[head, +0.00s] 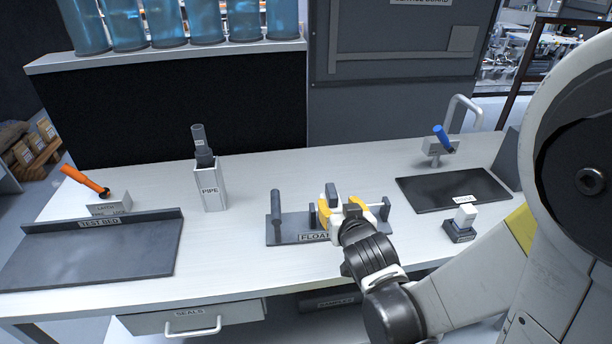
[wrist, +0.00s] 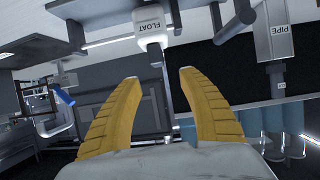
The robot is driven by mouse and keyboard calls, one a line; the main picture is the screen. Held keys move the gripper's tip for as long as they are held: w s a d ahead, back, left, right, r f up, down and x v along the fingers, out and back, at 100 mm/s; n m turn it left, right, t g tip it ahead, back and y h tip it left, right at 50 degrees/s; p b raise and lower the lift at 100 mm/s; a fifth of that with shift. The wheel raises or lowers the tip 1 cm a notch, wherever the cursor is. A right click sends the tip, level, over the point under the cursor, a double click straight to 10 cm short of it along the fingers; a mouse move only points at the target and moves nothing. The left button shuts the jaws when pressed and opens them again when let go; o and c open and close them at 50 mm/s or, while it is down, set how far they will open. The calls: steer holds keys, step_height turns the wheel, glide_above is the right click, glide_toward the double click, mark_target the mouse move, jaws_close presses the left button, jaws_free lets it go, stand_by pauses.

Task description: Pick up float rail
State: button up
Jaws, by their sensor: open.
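A dark grey stand (head: 284,230) sits mid-bench, with a label beginning "FLOA" and the rest hidden by my gripper. Upright posts rise from its plate, including a thicker one (head: 276,205) at the left. My gripper (head: 343,203) is over the stand's right half, its yellow fingers apart and hiding part of it. A dark bar (wrist: 110,11) runs beside that block. No held object shows between the fingers.
A PIPE holder (head: 211,188) stands left of the stand, behind the TEST BED plate (head: 95,254). At right are a blue-handled valve (head: 441,142), a dark mat (head: 455,188) and a small white-topped block (head: 463,222).

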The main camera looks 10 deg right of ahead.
mark_target(333, 195)
steer(key=b+x, duration=0.1)
steer(key=x, duration=0.4)
steer(key=shift+w+f, duration=0.15)
steer(key=shift+w, duration=0.05)
steer(key=b+x, duration=0.1)
steer(key=x, duration=0.2)
steer(key=b+x, duration=0.1)
steer(key=shift+w+d+f+b, duration=0.2)
steer(key=shift+d+f+b, duration=0.1)
steer(key=shift+f, duration=0.15)
steer(key=shift+w, duration=0.4)
steer(key=shift+s, duration=0.1)
jaws_close()
